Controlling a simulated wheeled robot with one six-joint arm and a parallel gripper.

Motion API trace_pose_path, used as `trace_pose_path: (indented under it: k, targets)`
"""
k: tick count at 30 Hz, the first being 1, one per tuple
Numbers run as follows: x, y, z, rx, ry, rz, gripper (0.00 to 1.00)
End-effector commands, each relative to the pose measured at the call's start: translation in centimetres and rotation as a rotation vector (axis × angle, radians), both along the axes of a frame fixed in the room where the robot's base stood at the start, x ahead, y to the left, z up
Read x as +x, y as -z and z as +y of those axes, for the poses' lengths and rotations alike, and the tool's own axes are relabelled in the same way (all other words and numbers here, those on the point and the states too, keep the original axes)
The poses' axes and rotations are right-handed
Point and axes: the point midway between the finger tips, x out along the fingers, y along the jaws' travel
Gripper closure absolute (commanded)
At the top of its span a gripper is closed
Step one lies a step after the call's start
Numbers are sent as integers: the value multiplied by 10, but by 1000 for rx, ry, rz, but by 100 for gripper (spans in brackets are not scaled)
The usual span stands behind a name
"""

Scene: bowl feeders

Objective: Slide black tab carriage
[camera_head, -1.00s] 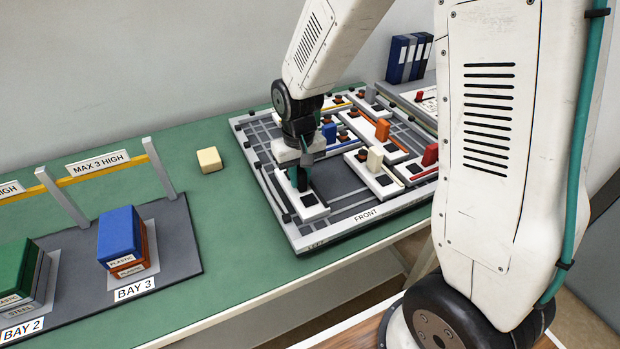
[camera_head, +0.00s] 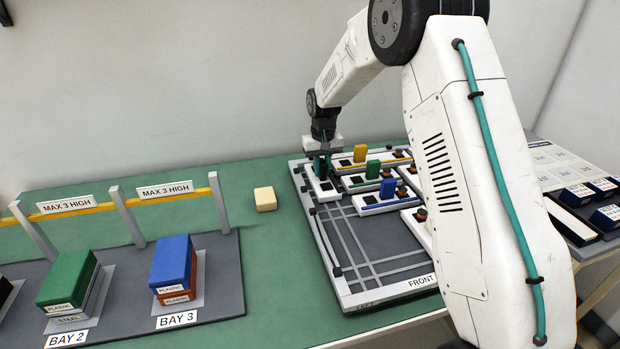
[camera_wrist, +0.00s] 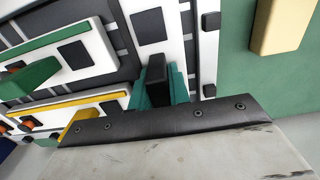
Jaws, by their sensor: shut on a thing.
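The black tab carriage is a long white block (camera_head: 327,190) with dark square insets, at the back left corner of the dark track board (camera_head: 395,245). Its black tab (camera_wrist: 156,72) stands between my gripper's teal fingers. My gripper (camera_head: 320,165) points down and is shut on this tab. In the wrist view, my gripper (camera_wrist: 160,90) has one finger on each side of the tab. The fingers partly hide the tab in the head view.
Carriages with yellow (camera_head: 360,153), green (camera_head: 373,169) and blue (camera_head: 387,189) tabs lie right of the held one. The board's front left area is open. A cream block (camera_head: 265,199) and stacked blocks in bays (camera_head: 172,265) stand left. My arm hides the board's right part.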

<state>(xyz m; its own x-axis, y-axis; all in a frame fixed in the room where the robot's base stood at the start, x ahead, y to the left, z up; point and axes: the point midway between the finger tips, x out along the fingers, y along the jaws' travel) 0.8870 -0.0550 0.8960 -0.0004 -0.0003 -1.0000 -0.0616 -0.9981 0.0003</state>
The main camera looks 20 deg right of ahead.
Motion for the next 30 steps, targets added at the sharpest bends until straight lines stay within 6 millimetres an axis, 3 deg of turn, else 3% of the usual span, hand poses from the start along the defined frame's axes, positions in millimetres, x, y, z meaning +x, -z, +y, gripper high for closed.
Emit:
trace_pose_path:
  k: [6, 16, 17, 19, 30]
  targets:
    - [9, 0, -16, 1, 17, -3, 100]
    - [11, -2, -16, 0, 18, -11, 100]
    - [11, -2, -16, 0, 18, -11, 76]
    - [11, -2, -16, 0, 18, -9, 60]
    - [9, -8, -18, 1, 19, -4, 60]
